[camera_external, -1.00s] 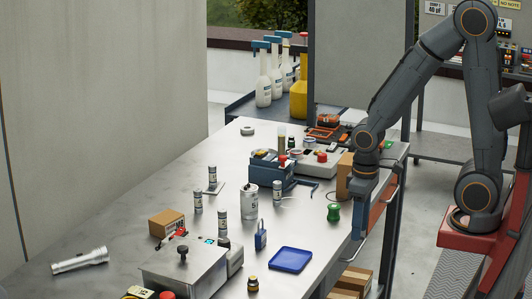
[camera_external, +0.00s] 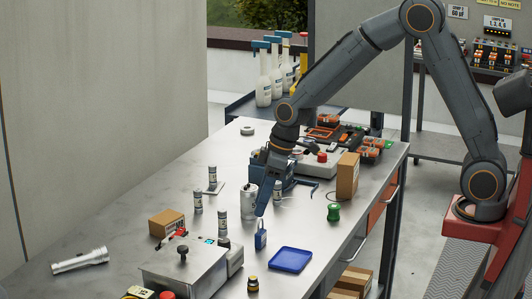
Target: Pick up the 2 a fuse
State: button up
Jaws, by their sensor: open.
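Several small grey cylinders with printed labels, which look like fuses, stand on the bench. One stands at the back left on a small plate (camera_external: 212,175), one at the left (camera_external: 197,202), and one nearer the box-shaped device (camera_external: 222,221). Another cylinder (camera_external: 278,192) is partly visible just right of my gripper. Their labels are too small to read, so I cannot tell which is 2 A. My gripper (camera_external: 262,212) is open and points down, beside a larger pale can (camera_external: 249,190) and above a blue padlock (camera_external: 260,238). Its fingertips are small in view, and nothing shows between them.
A metal device (camera_external: 185,268) with a black knob stands at the front. A blue tray (camera_external: 290,259), a green spool (camera_external: 334,212) and a cardboard box (camera_external: 347,177) are to the right. A flashlight (camera_external: 80,260) lies front left. The bench's left side is mostly clear.

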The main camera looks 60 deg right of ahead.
jog(key=n, duration=0.1)
send_near(223, 233)
jog(key=shift+t, duration=0.3)
jog(key=shift+w+d+p+x, duration=0.15)
jog(key=shift+p+x, duration=0.35)
jog(key=shift+x, duration=0.65)
jog(key=shift+w+d+p+x, duration=0.15)
jog(key=shift+p+x, duration=0.35)
jog(key=shift+x, duration=0.65)
jog(key=shift+w+p+x, duration=0.2)
jog(key=shift+p+x, duration=0.3)
jog(key=shift+x, duration=0.65)
jog(key=shift+r, duration=0.1)
grip_shut()
